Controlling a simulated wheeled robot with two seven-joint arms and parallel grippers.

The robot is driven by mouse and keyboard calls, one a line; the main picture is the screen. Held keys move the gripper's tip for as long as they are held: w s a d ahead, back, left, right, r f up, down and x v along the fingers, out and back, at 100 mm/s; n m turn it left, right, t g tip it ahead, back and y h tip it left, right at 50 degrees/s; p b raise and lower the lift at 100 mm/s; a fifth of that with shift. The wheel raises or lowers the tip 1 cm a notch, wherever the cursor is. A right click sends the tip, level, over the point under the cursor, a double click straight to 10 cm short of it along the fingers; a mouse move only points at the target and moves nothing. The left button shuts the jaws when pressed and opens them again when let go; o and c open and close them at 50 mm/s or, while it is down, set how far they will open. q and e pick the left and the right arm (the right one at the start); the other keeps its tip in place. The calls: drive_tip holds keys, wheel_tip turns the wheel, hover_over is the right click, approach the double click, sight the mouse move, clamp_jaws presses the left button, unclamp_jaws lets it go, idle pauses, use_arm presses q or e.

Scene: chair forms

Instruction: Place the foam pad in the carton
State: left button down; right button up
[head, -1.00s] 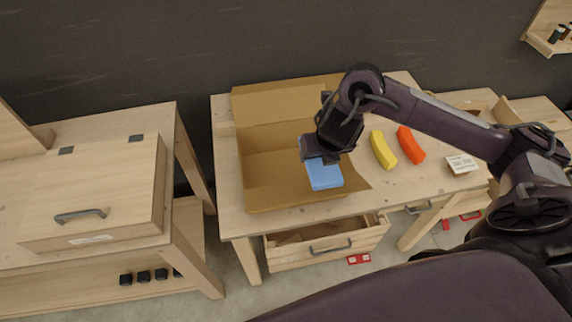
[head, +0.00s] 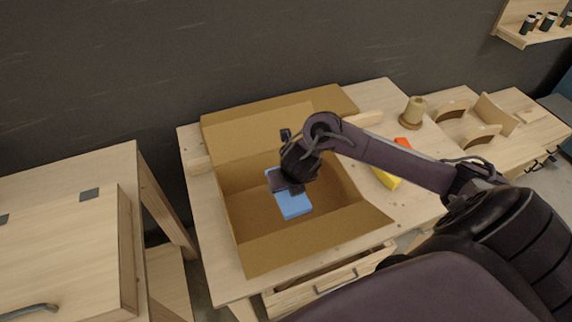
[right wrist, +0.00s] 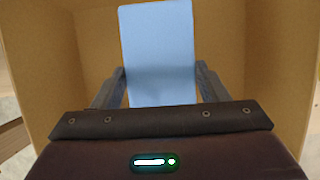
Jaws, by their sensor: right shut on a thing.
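The blue foam pad (head: 293,204) is held in my right gripper (head: 281,184), which points down into the open carton (head: 262,256). In the head view the pad appears within the carton's walls; whether it touches the floor I cannot tell. In the right wrist view the pad (right wrist: 158,55) stands out between the two fingers (right wrist: 159,88), with carton walls (right wrist: 268,70) on both sides. The carton's flaps are folded outward. My left gripper is not in view.
A yellow curved piece (head: 385,178) and an orange one (head: 404,144) lie right of the carton, partly behind my arm. A thread spool (head: 413,112) stands at the back right. A drawer (head: 330,283) is open below the table's front. A wooden box (head: 70,250) is at left.

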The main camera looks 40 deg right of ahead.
sight(293, 200)
wheel_tip(293, 200, down, 5)
drive_tip(key=shift+w+r+b, duration=0.1)
drive_tip(key=shift+w+b, duration=0.05)
drive_tip(key=shift+b, duration=0.25)
wheel_tip(293, 200, down, 2)
drive_tip(key=shift+f, duration=0.2)
wheel_tip(293, 200, down, 4)
drive_tip(key=shift+r+b, duration=0.2)
drive_tip(key=shift+b, duration=0.25)
drive_tip(key=shift+f, duration=0.25)
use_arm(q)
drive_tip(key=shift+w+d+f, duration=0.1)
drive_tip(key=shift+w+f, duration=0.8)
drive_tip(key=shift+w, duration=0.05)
use_arm(e)
drive_tip(key=o, duration=0.9)
drive_tip(key=shift+o, duration=0.2)
drive_tip(key=shift+r, duration=0.1)
use_arm(q)
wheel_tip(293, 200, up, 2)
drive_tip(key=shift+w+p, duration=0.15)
drive_tip(key=shift+p, duration=0.85)
use_arm(e)
drive_tip(key=v, duration=1.2)
